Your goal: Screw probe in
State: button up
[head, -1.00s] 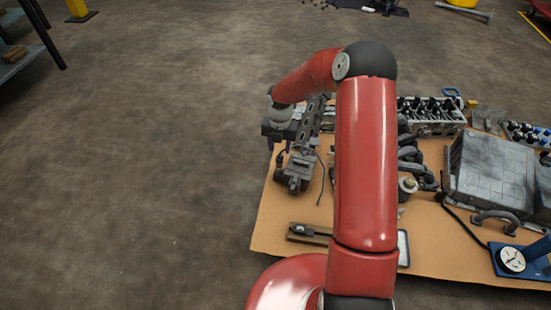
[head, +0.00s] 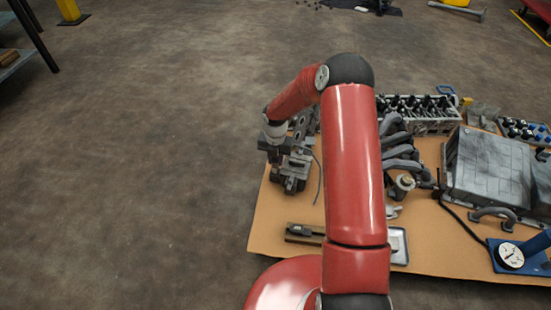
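My gripper (head: 272,156) is at the end of my red arm, at the left edge of the brown sheet. It points down, right beside a grey metal part (head: 293,172) with a block at its near end. The fingertips are small and dark against this part, so I cannot tell whether they are open, touch it or hold anything. A thin dark cable (head: 318,182) curves down beside the grey part. I cannot make out the probe or a threaded hole; they may be hidden by the gripper or too small to see.
The brown sheet (head: 440,245) carries a cylinder head (head: 420,112), curved manifold pipes (head: 398,150), a grey cover (head: 490,172), a dial gauge on a blue stand (head: 511,256), a wooden block with a dark tool (head: 302,233), and a tray (head: 399,246). Open floor lies left.

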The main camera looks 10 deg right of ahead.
jog(key=shift+c, duration=1.3)
jog(key=shift+m, duration=0.3)
jog(key=m, duration=0.8)
jog(key=shift+m, duration=0.4)
jog(key=m+b, duration=0.1)
jog(key=m, duration=0.3)
jog(key=shift+m, duration=0.3)
jog(key=shift+r+m+b, duration=0.1)
jog(key=shift+m+b, duration=0.25)
jog(key=shift+m, duration=1.95)
jog(key=o, duration=0.9)
